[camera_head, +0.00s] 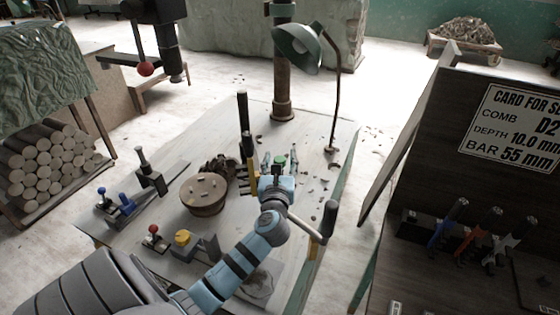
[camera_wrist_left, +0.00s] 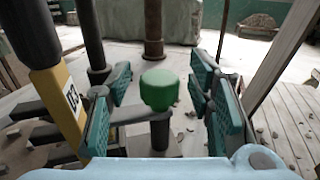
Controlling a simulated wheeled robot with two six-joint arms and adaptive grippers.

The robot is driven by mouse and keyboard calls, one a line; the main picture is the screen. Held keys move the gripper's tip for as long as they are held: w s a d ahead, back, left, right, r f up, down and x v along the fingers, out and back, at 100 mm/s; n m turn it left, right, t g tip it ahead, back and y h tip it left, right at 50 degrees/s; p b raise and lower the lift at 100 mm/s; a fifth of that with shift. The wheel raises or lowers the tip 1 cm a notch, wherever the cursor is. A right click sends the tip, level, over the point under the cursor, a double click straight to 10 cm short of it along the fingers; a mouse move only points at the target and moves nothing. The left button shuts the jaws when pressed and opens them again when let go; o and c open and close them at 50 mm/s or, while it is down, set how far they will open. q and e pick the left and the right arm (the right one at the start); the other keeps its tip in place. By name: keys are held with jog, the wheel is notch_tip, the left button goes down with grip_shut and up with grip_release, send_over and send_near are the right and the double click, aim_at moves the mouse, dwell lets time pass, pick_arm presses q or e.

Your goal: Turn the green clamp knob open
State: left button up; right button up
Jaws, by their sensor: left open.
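The green clamp knob (camera_head: 279,159) shows as a small green spot just beyond my left gripper in the head view. In the left wrist view the green knob (camera_wrist_left: 159,89) sits upright on a dark post, near the middle. My left gripper (camera_head: 277,170) is open above the worktable. In the left wrist view its teal finger pads (camera_wrist_left: 163,98) stand to the left and right of the knob, with a visible gap on each side. The knob's lower post is partly hidden by the gripper body. My right gripper is not in view.
A yellow marked post (camera_wrist_left: 70,105) and black uprights stand close left of my fingers. A lamp (camera_head: 298,48) leans over the table (camera_head: 225,130). A round wooden block (camera_head: 204,194), a yellow knob (camera_head: 182,237) and a black-handled lever (camera_head: 328,217) are near my arm.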

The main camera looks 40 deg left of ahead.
pick_arm(q)
jog(key=shift+w+a, duration=0.15)
jog(key=shift+a, duration=0.05)
jog(key=shift+c, duration=0.4)
grip_shut()
